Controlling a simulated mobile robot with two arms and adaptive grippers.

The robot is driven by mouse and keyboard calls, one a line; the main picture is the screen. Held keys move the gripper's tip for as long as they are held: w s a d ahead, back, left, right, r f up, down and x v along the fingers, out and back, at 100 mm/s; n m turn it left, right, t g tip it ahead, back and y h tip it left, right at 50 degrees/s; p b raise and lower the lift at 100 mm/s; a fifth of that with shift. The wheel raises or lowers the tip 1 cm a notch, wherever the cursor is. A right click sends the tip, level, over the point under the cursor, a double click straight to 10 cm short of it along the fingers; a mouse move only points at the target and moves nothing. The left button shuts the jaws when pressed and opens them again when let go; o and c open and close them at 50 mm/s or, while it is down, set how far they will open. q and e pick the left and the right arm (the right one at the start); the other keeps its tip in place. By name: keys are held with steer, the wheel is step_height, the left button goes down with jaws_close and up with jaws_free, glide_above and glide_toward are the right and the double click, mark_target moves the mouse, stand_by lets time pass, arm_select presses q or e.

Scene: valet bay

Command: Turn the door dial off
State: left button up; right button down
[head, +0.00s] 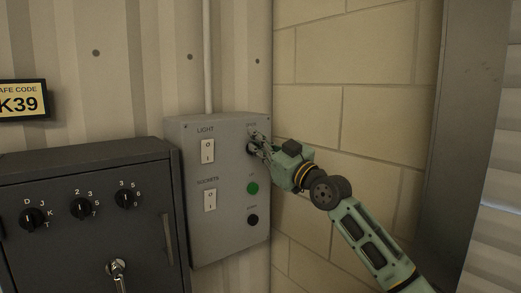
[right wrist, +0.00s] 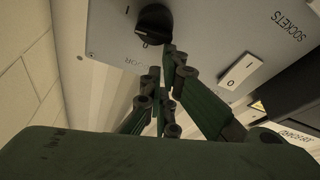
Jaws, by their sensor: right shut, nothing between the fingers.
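The door dial (right wrist: 154,20) is a round black knob on the grey control panel (head: 227,230). In the right wrist view it sits near the top, with marks beside it and a partly hidden label below. I cannot tell which mark it points at. In the head view my right gripper (head: 254,143) is at the panel's upper right and largely covers the dial. In the right wrist view the right gripper (right wrist: 166,60) is shut and empty. Its fingertips are close to the dial's edge; I cannot tell whether they touch it. My left gripper is not in view.
The panel also has a light switch (head: 208,151), a sockets switch (head: 210,200), a green button (head: 252,188) and a black button (head: 252,220). A dark safe (head: 85,250) with several dials stands left. A block wall (head: 350,100) is close on the right.

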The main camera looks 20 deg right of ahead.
steer(key=shift+s+a+f+n+g+y+b, duration=0.1)
steer(key=shift+a+f+n+g+y+b, duration=0.2)
steer(key=shift+f+n+g+b, duration=1.45)
steer(key=shift+s+a+r+n+y+b, duration=0.15)
steer(key=shift+r+n+y+b, duration=0.35)
steer(key=shift+n, duration=2.8)
steer(key=shift+w+a+f+n+g+y+b, duration=0.1)
steer(key=shift+a+f+n+g+y+b, duration=0.2)
steer(key=shift+f+n+g+b, duration=1.45)
step_height(320, 180, up, 2)
steer(key=shift+r+n+t+p, duration=0.1)
steer(key=shift+n+t+p, duration=0.5)
steer(key=shift+n+t, duration=0.35)
steer(key=shift+d+f, duration=0.1)
steer(key=shift+f, duration=0.25)
